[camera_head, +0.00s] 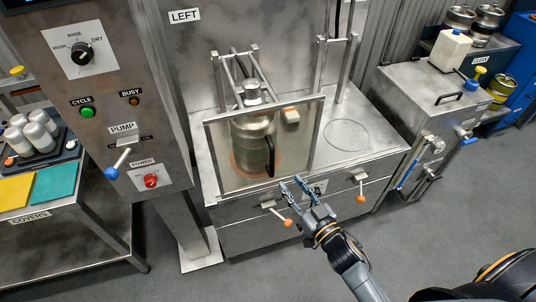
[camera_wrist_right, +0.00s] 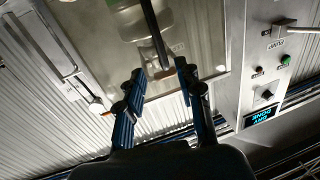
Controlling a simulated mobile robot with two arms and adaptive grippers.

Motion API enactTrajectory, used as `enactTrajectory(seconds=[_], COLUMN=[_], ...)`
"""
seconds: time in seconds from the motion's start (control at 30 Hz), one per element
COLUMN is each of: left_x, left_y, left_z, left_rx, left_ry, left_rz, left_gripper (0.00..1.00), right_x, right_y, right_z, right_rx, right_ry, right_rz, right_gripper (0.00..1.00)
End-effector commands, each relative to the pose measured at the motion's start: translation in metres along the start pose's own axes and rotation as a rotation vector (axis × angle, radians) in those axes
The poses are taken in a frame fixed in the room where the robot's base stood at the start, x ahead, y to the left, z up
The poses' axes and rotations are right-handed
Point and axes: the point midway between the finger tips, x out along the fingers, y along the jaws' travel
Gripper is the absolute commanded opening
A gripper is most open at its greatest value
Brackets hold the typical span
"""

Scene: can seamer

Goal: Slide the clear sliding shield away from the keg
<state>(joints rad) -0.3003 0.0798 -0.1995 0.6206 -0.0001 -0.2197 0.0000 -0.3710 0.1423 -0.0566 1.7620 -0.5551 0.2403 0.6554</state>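The clear sliding shield (camera_head: 215,160) is a framed see-through panel standing in front of the keg (camera_head: 252,130) on the left station of the metal bench. A black upright handle (camera_head: 270,157) is on its front, toward the lower right. My right gripper (camera_head: 291,182) is open and empty, just below and right of the handle, near the bench's front edge. In the right wrist view, the open fingers (camera_wrist_right: 161,72) are spread wide. The dark handle (camera_wrist_right: 154,35) lies ahead between them, seemingly apart from both. The keg shows blurred behind the panel. My left gripper is not in view.
Orange-knobbed levers (camera_head: 287,222) stick out from the bench front, close to my right gripper. The bench top (camera_head: 365,150) right of the shield is largely clear, with a marked circle. A control column (camera_head: 120,90) stands left, and a metal cabinet (camera_head: 425,105) stands right.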

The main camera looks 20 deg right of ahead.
Motion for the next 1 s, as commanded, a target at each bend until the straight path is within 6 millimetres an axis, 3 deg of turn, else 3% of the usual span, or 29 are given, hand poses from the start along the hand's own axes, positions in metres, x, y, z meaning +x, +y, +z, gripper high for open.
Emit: enactTrajectory(seconds=[0.3, 0.5, 0.7, 1.0], left_x=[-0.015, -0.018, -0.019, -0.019], left_y=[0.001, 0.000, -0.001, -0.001], left_z=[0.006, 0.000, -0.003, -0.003], left_rx=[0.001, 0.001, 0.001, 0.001], left_ry=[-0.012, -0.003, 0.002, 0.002], left_rz=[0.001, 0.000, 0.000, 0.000], left_gripper=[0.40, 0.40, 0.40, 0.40], right_x=[0.070, 0.102, 0.117, 0.118], right_y=[0.000, 0.000, 0.000, 0.000], right_z=[-0.004, -0.001, 0.000, 0.000], right_rx=[0.001, 0.000, 0.000, 0.000], right_ry=[0.002, 0.000, -0.001, -0.001], right_rz=[0.000, 0.002, 0.001, 0.001], right_gripper=[0.36, 0.36, 0.36, 0.36])
